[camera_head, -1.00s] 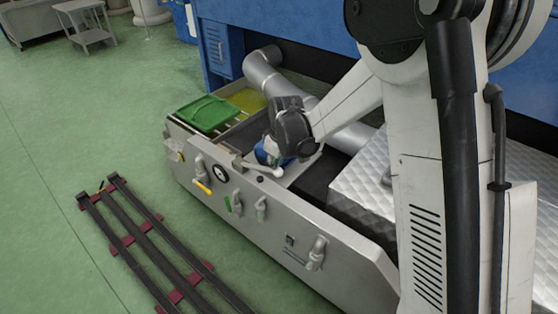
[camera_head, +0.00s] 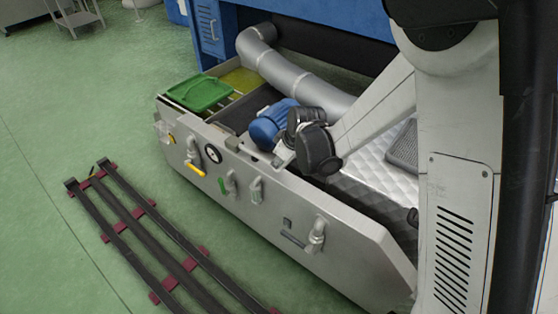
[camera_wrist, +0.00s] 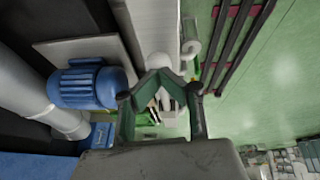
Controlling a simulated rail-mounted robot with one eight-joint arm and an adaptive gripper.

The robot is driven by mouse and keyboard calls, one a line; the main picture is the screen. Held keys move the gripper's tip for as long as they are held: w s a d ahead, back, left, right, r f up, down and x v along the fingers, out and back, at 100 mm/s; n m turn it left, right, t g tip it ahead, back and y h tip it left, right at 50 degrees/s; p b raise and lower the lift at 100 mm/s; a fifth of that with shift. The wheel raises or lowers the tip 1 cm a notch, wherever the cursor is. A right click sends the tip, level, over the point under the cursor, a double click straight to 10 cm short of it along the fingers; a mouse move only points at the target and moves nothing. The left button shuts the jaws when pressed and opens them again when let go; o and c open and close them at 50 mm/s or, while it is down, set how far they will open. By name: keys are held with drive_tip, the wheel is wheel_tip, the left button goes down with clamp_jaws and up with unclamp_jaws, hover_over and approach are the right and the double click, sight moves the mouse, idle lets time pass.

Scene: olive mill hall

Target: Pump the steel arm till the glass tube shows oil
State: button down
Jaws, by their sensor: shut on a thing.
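My gripper (camera_head: 280,162) is at the top edge of the steel trough's front wall, right of the dial gauge. In the wrist view its two dark green fingers (camera_wrist: 160,92) are closed around a pale steel piece (camera_wrist: 158,66), which looks like the steel arm; the fingers hide part of it. In the head view most of the arm is hidden behind my wrist. A small clear cylinder (camera_head: 163,131), which looks like the glass tube, is on the trough's left end. I cannot tell whether oil shows in it.
A blue motor (camera_head: 270,124) sits close behind my gripper; it also shows in the wrist view (camera_wrist: 88,84). The front wall carries a gauge (camera_head: 212,153), a yellow handle (camera_head: 194,169) and a green handle (camera_head: 222,185). A green crate (camera_head: 199,92) stands at left. Dark rails (camera_head: 140,238) lie on the floor.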

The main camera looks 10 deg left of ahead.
drive_tip(key=r+p, duration=0.1)
drive_tip(key=r, duration=0.1)
drive_tip(key=a+r+p, duration=0.1)
drive_tip(key=r+p, duration=0.1)
drive_tip(key=shift+r, duration=0.35)
drive_tip(key=s+d+p+v, duration=0.1)
drive_tip(key=p+v, duration=0.1)
drive_tip(key=v, duration=0.7)
drive_tip(key=shift+d+f, duration=0.35)
